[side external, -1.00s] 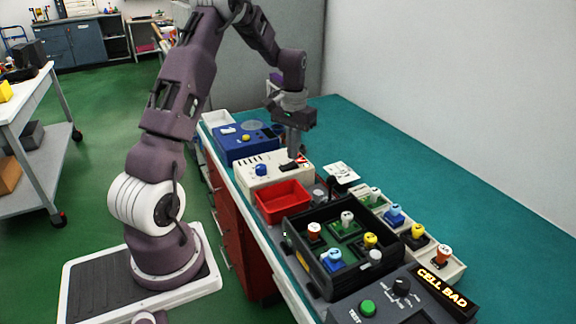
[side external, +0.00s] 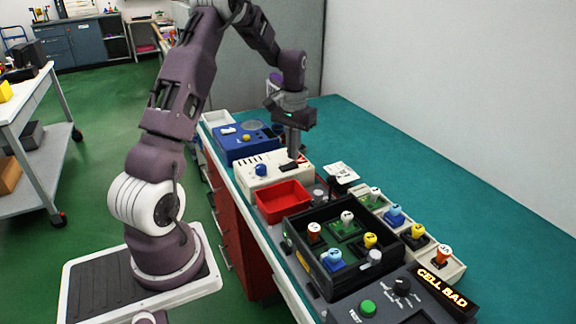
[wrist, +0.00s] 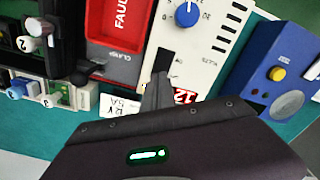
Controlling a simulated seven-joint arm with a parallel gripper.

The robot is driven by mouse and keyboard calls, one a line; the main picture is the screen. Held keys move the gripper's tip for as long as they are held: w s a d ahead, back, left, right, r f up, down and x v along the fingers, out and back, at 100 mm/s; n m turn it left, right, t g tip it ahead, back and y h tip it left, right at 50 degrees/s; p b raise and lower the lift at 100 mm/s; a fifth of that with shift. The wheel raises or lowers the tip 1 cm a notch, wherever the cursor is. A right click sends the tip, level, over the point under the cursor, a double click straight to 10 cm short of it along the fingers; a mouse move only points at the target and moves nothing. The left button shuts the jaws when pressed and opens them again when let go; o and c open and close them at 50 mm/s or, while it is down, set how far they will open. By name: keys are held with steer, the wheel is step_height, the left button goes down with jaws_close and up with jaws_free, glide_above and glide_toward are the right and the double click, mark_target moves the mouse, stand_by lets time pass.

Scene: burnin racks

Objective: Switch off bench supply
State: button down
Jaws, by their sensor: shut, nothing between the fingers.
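The bench supply (side external: 262,182) is a cream box with a blue knob (side external: 261,169), between the blue unit and the red bin. In the wrist view its cream panel (wrist: 205,52) shows the knob, a volts scale and a dark switch (wrist: 162,60). My gripper (side external: 293,156) is over the right part of the supply's top, pointing down. In the wrist view my shut, empty fingertips (wrist: 158,80) are right by the switch and partly overlap it. I cannot tell whether they touch it, or which way the switch is set.
A blue unit (side external: 232,148) with a yellow button stands behind the supply. A red bin (side external: 283,201) and a black tray (side external: 318,267) of coloured cells stand in front. A label card (side external: 342,172) is to the right. The tester display (side external: 442,288) reads CELL BAD. Teal bench to the right is clear.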

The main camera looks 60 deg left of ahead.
mark_target(293, 163)
steer(key=shift+f, duration=0.95)
stand_by(0.3)
steer(key=shift+r, duration=3.55)
